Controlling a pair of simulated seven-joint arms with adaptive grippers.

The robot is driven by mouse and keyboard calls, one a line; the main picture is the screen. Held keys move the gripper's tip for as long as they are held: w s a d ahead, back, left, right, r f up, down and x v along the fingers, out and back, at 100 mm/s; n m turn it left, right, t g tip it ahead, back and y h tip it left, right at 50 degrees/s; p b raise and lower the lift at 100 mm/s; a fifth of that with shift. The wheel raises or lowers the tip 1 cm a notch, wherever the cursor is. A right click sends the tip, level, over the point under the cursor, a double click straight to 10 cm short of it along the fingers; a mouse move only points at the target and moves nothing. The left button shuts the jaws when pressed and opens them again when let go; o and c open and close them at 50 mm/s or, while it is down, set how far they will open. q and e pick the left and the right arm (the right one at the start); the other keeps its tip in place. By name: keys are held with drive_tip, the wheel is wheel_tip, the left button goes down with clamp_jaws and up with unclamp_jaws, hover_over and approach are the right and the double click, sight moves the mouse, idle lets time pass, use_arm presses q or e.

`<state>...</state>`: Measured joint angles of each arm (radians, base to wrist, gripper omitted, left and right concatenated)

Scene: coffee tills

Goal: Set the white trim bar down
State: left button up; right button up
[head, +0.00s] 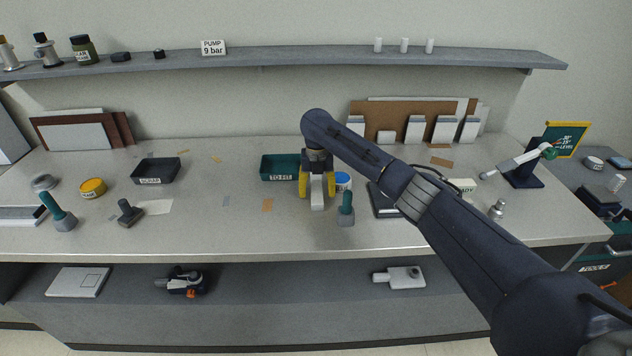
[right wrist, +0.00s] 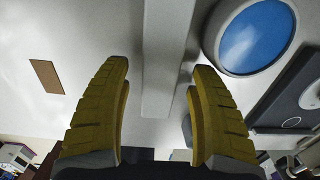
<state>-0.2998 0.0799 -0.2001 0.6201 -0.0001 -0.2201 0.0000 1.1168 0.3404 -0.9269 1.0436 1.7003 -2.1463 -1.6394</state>
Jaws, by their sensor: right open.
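My right gripper (head: 317,194) is over the middle of the workbench, pointing down, with its yellow fingers apart. The white trim bar (head: 318,202) lies between the fingers, and its near end shows in front of them. In the right wrist view the bar (right wrist: 168,55) runs lengthwise between the open fingers (right wrist: 160,85), with a gap on each side. The bar looks to be at the bench surface, but its contact is hard to see. Its far part is hidden by the gripper in the head view. My left gripper is out of view.
A teal tray (head: 279,168) stands just left of the gripper. A blue-topped white tub (head: 343,181) and a teal-handled tool (head: 346,212) are close on the right. A black scrap tray (head: 155,170) stands further left. The bench front (head: 270,232) is clear.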

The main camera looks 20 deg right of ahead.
drive_tip(key=shift+f, duration=0.3)
drive_tip(key=shift+c, duration=0.3)
clamp_jaws()
